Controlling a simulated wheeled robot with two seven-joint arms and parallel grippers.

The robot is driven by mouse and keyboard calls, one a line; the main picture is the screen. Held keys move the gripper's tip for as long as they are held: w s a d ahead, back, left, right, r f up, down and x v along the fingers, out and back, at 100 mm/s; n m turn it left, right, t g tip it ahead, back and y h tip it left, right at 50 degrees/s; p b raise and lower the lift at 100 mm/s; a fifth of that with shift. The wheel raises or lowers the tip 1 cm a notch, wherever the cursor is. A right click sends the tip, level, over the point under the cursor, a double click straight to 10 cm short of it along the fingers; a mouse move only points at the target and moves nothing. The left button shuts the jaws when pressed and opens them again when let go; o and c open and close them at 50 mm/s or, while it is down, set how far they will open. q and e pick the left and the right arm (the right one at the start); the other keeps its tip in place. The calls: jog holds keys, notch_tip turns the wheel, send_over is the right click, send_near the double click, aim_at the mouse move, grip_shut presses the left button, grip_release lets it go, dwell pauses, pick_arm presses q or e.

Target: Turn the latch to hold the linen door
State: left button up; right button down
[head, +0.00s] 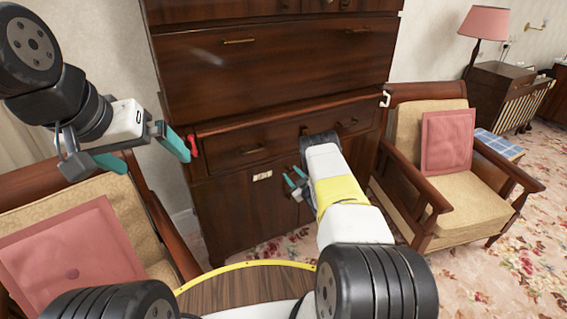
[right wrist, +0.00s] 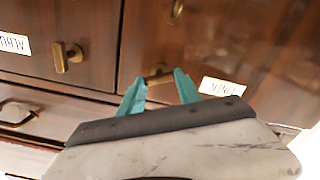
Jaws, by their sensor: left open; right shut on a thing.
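The linen door (head: 235,205) is the lower left door of a dark wooden cabinet, and it looks closed. Its pale label (head: 262,175) reads LINEN upside down in the right wrist view (right wrist: 221,86). A small brass latch (right wrist: 158,72) sits beside the label at the door's edge. My right gripper (right wrist: 160,88) is shut on this latch, one teal fingertip on each side. In the head view my right gripper (head: 296,183) is partly hidden by its own arm. My left gripper (head: 148,152) is open and empty, in front of the cabinet's left side.
A second brass latch (right wrist: 66,56) is near another label (right wrist: 14,43). A drawer (head: 260,140) is above the doors. A red piece (head: 193,146) and a white bracket (head: 385,98) are at the cabinet's sides. Armchairs stand left (head: 90,190) and right (head: 430,190).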

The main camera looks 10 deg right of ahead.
jog(key=n, duration=0.6)
jog(key=shift+a+f+n, duration=0.1)
jog(key=shift+a+n, duration=0.05)
jog(key=shift+n, duration=0.15)
jog(key=n, duration=0.6)
jog(key=shift+f, duration=0.1)
dwell(0.3)
jog(key=c, duration=0.8)
grip_release()
jog(key=shift+c, duration=0.2)
jog(key=shift+s, duration=0.15)
jog(key=v, duration=0.7)
jog(key=shift+s, duration=0.25)
